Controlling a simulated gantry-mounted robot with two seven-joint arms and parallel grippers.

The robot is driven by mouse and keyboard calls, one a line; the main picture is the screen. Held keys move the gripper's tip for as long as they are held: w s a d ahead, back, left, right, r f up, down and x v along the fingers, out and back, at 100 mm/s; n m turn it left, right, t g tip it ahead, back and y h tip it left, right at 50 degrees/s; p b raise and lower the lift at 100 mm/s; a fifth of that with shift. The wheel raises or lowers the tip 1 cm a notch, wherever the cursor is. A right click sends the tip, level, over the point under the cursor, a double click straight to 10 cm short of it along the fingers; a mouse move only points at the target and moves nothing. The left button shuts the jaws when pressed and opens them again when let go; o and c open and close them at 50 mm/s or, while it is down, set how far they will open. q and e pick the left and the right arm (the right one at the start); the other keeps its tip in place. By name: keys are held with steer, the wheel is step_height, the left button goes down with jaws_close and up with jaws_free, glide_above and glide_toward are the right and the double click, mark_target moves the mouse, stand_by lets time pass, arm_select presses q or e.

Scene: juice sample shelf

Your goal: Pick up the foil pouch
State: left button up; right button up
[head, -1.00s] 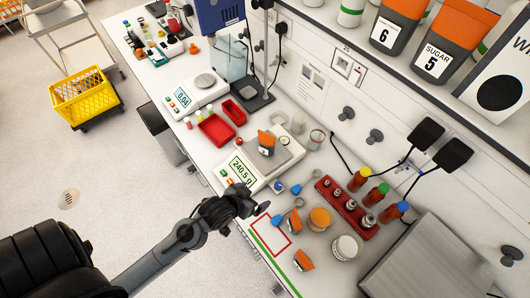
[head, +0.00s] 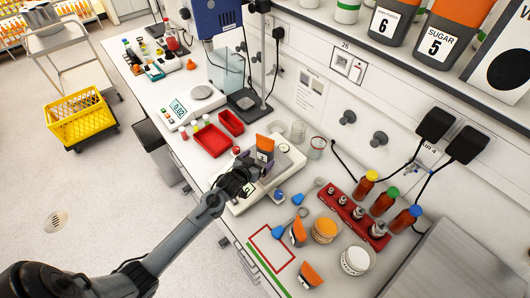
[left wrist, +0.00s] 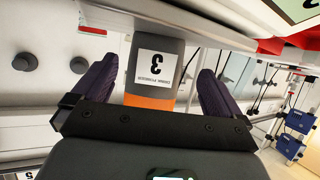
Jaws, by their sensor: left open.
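A grey pouch with an orange end (head: 265,147) stands on the pan of the nearer white scale (head: 292,158). In the left wrist view the same pouch (left wrist: 155,60) shows a white label with a 3, upside down. My left gripper (head: 250,168) is open at the pouch. Its two dark fingers are on either side of the pouch in the left wrist view, with gaps visible on both sides. The arm and gripper cover part of the scale, including its display. My right gripper is not in view.
Round tubs, a red rack (head: 350,218) and bottles stand to the right. Red trays (head: 213,140) and another balance (head: 195,105) are behind. Beakers stand beside the scale.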

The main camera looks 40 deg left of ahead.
mark_target(263, 156)
arm_select(q)
steer(key=shift+d+r+x, duration=0.1)
steer(key=shift+r+x, duration=0.05)
steer(key=shift+x, duration=0.95)
steer(key=shift+d+r+x, duration=0.15)
steer(key=shift+x, duration=1.65)
steer(key=c, duration=1.1)
steer(key=shift+c, duration=0.7)
steer(key=shift+r, duration=0.1)
